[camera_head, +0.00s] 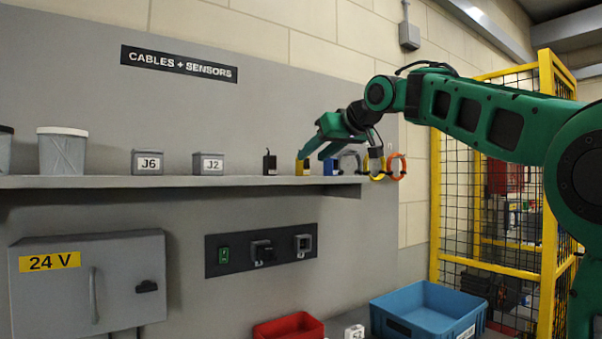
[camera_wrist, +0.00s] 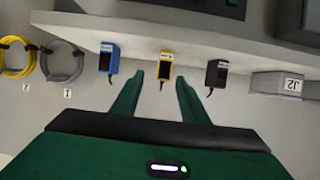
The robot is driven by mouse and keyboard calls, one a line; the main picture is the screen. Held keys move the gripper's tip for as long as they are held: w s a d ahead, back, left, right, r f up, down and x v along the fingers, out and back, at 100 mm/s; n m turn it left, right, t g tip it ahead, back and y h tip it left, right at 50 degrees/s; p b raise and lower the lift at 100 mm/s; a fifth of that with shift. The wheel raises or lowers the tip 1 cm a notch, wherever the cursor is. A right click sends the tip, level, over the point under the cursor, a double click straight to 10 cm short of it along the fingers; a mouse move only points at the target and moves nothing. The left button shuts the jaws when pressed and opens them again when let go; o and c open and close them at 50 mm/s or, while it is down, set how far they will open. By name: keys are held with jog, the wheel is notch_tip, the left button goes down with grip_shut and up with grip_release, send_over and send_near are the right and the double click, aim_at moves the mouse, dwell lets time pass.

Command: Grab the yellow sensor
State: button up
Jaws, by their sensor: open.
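The yellow sensor (camera_wrist: 166,66) stands on the shelf between a blue sensor (camera_wrist: 109,60) and a black sensor (camera_wrist: 216,74), with a short dark cable coming off it. In the head view the yellow sensor (camera_head: 301,168) is partly covered by my gripper (camera_head: 312,157). In the wrist view my gripper (camera_wrist: 160,80) is open and empty. Its two green fingers point at the yellow sensor, and their tips lie to either side of it in the picture. I see no contact, and the remaining gap is hard to judge.
The grey shelf (camera_head: 90,182) also holds grey boxes J6 (camera_head: 148,161) and J2 (camera_head: 208,163). Yellow (camera_wrist: 17,57) and grey (camera_wrist: 62,62) cable coils hang beside the blue sensor. Blue (camera_head: 428,309) and red (camera_head: 289,327) bins stand below. A yellow mesh fence (camera_head: 490,255) is at right.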

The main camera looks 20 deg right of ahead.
aim_at(307, 160)
jog(key=x, duration=0.6)
jog(key=shift+a+f, duration=0.3)
grip_shut()
